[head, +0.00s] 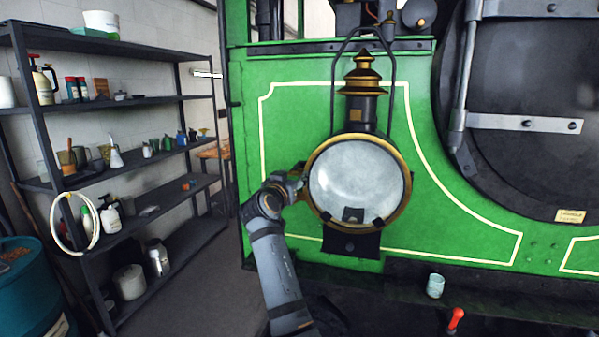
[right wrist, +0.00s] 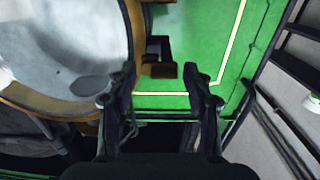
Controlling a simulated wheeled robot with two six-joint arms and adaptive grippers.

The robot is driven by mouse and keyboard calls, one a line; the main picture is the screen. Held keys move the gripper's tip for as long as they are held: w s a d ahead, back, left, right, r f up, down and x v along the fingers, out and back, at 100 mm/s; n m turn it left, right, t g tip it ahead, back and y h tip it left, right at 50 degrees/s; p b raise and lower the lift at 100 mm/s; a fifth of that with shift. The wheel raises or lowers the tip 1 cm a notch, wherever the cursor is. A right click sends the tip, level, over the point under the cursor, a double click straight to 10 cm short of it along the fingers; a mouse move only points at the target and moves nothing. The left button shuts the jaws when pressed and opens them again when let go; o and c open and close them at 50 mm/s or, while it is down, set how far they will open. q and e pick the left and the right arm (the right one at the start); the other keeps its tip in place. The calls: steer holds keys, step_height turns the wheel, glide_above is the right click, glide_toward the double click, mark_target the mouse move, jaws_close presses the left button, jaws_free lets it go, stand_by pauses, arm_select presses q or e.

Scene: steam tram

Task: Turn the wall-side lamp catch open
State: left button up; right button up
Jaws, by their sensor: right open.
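The round lamp (head: 352,178) with a brass rim and grey-white glass hangs on the green tram front. My right gripper (head: 297,186) is at the left edge of its rim in the head view. In the right wrist view the lamp (right wrist: 55,45) fills the left side. A small brown-brass catch (right wrist: 160,70) on a dark bracket sticks out beside the rim. My open right gripper (right wrist: 157,95) has one finger on each side of the catch's line, with the catch just beyond the fingertips. No contact is visible. My left gripper is not in view.
A dark shelf (head: 135,182) with bottles and pots stands along the wall at left. A teal barrel (head: 35,290) is at the lower left. A glass cup (head: 435,286) and a red-handled lever (head: 456,318) are below the lamp to the right.

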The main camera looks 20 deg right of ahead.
steer(key=shift+a+r, duration=0.1)
steer(key=shift+r, duration=0.05)
steer(key=shift+s+a, duration=0.1)
steer(key=shift+a, duration=0.05)
steer(key=shift+s+a+r, duration=0.1)
steer(key=shift+a+r, duration=0.05)
steer(key=shift+a, duration=0.1)
steer(key=shift+c, duration=0.3)
steer(key=shift+d, duration=0.15)
steer(key=c, duration=1)
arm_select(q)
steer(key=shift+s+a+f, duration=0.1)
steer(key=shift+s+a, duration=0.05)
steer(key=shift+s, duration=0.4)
arm_select(e)
jaws_close()
